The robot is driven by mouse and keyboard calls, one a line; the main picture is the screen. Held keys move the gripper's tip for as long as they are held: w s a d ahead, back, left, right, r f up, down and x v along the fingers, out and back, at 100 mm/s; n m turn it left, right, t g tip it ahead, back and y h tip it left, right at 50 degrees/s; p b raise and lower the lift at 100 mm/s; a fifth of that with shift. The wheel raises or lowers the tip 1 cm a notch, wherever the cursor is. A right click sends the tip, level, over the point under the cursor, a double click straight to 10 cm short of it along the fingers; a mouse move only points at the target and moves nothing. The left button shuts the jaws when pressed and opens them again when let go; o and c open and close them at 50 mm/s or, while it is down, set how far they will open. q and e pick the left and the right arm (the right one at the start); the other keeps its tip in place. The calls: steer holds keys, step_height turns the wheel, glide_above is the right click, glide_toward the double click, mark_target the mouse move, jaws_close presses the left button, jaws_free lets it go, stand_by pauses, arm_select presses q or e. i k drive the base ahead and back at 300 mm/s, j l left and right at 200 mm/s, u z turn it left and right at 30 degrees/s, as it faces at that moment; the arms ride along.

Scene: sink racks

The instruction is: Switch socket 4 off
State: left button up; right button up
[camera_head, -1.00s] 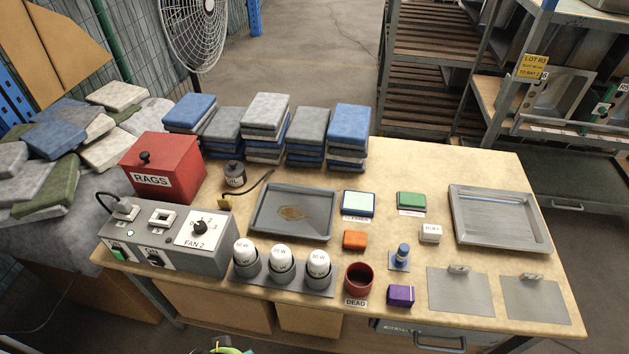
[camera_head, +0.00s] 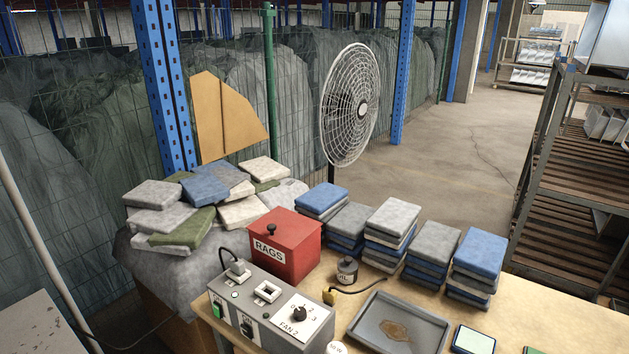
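The grey switch box (camera_head: 236,287) stands at the front left of the bench. A plug (camera_head: 238,268) with a black cable sits in its left socket. The other socket (camera_head: 267,291) looks empty. A black dial (camera_head: 299,314) marked FAN 2 is on the right of the top. On the front face are a green rocker switch (camera_head: 217,308) and a dark rocker switch (camera_head: 246,328). A small light (camera_head: 235,295) glows green near the plug. I cannot read which socket is number 4. Neither gripper is in view.
A red RAGS box (camera_head: 288,245) stands just behind the switch box. A small dark oil can (camera_head: 347,270) and a metal tray (camera_head: 397,325) are to the right. Stacks of folded cloths (camera_head: 393,222) line the back. A caged fan (camera_head: 350,105) stands behind the bench.

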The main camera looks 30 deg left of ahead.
mark_target(218, 308)
steer(key=u, duration=1.65)
steer(key=i+z, duration=0.1)
steer(key=z, duration=0.15)
